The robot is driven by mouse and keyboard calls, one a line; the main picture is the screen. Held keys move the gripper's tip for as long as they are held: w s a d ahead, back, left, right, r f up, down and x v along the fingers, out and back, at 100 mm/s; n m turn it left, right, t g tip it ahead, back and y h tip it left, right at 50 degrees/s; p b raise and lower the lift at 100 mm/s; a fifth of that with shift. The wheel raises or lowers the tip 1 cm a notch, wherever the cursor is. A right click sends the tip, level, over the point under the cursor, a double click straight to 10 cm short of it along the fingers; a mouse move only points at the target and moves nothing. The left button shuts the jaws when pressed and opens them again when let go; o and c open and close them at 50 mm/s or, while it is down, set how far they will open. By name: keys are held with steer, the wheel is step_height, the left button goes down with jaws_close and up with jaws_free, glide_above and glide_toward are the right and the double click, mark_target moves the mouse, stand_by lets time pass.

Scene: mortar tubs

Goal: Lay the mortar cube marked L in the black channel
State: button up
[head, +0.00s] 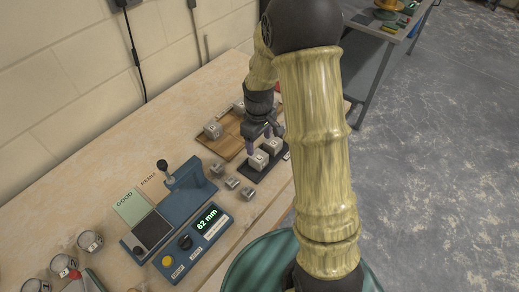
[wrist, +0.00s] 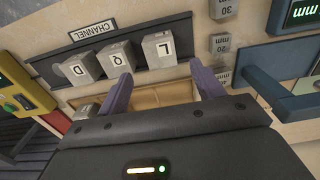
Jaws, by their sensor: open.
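The cube marked L (wrist: 158,50) stands in the black channel (wrist: 195,32), at the end of a row beside the cubes marked Q (wrist: 118,60) and D (wrist: 80,70). In the head view the L cube appears to be the near one (head: 258,161) on the channel (head: 283,157); its letter is too small to read there. My gripper (wrist: 161,73) is open and empty. Its purple fingertips are apart, one on each side of the line to the L cube, not touching it as far as I can see. In the head view my gripper (head: 264,140) is just above the row.
A wooden tray (head: 226,145) with more cubes (head: 213,129) lies behind the channel. Several small metal blocks (head: 232,183) lie to the left of it. A blue gauge (head: 186,190) and a console reading 62 mm (head: 192,243) stand nearer.

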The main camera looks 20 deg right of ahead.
steer(key=shift+r, duration=1.95)
steer(key=s+r+m+t, duration=0.1)
steer(key=s+r+m, duration=0.1)
steer(key=s, duration=0.5)
steer(key=s+r+m+t, duration=0.1)
steer(key=s+r+m, duration=0.1)
steer(key=s+m, duration=0.3)
steer(key=shift+s+r+t, duration=0.3)
steer(key=shift+s, duration=0.9)
steer(key=shift+d, duration=0.1)
